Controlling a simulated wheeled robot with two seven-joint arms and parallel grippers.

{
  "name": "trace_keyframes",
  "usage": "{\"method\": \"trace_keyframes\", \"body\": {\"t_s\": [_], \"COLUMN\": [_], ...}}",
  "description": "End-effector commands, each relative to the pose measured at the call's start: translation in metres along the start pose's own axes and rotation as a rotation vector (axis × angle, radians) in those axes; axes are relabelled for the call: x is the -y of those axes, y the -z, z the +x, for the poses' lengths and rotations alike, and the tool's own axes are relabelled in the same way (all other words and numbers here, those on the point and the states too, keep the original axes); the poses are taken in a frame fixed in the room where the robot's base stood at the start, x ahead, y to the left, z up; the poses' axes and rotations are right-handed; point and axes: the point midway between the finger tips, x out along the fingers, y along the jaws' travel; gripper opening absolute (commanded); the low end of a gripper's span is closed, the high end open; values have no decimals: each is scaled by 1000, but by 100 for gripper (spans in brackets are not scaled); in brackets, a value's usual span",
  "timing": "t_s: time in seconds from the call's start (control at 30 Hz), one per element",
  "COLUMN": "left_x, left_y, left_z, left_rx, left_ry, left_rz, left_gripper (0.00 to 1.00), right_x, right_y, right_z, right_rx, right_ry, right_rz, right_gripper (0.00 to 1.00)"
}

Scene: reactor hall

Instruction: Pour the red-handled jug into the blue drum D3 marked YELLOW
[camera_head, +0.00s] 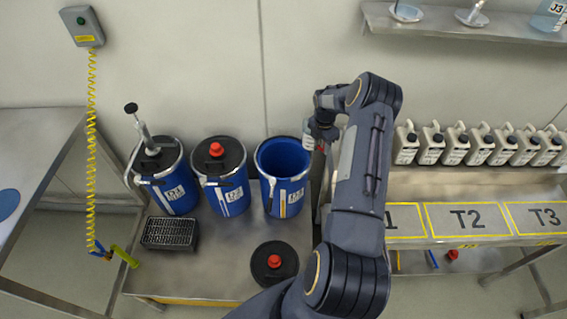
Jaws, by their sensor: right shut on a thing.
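The blue drum D3 (284,196) stands open on the steel table, the rightmost of three blue drums. Its inside looks blue and empty as far as I can see. A yellow strip shows on its label. My right gripper (319,132) is at the drum's upper right rim, shut on a small pale thing with a bit of red, which I take to be the red-handled jug (309,143). My gripper and arm hide most of it, so I cannot tell its tilt or whether anything flows. My left gripper is not in view.
Drum D1 (178,192) carries a pump, and drum D2 (219,190) has a black lid with a red cap. A loose black lid (275,269) and a black grate (169,233) lie in front. Several pale jugs (455,146) line the right bench, with marked spots T2 and T3.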

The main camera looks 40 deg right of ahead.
Motion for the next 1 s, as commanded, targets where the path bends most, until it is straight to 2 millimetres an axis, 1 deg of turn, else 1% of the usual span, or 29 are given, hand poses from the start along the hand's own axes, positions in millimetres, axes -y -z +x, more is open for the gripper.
{"method": "trace_keyframes", "body": {"t_s": [0.17, 0.33, 0.47, 0.5, 0.67, 0.83, 0.93, 1.0], "left_x": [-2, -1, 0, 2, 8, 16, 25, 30], "left_y": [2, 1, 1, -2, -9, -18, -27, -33], "left_z": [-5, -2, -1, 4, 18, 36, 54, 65], "left_rx": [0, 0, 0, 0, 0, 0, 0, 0], "left_ry": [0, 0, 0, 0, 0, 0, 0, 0], "left_rz": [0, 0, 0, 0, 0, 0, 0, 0], "left_gripper": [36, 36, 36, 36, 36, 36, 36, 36], "right_x": [-1, -2, -2, -2, -3, -3, -3, -3], "right_y": [5, 11, 16, 17, 23, 30, 35, 38], "right_z": [-1, 5, -2, 1, -3, -8, -1, 0], "right_rx": [64, 162, 249, 275, 373, 473, 531, 572], "right_ry": [0, 2, 4, 5, 6, 9, 13, 13], "right_rz": [-5, -9, -9, -9, -7, -7, -6, -6], "right_gripper": [8, 8, 8, 8, 8, 8, 8, 8]}}
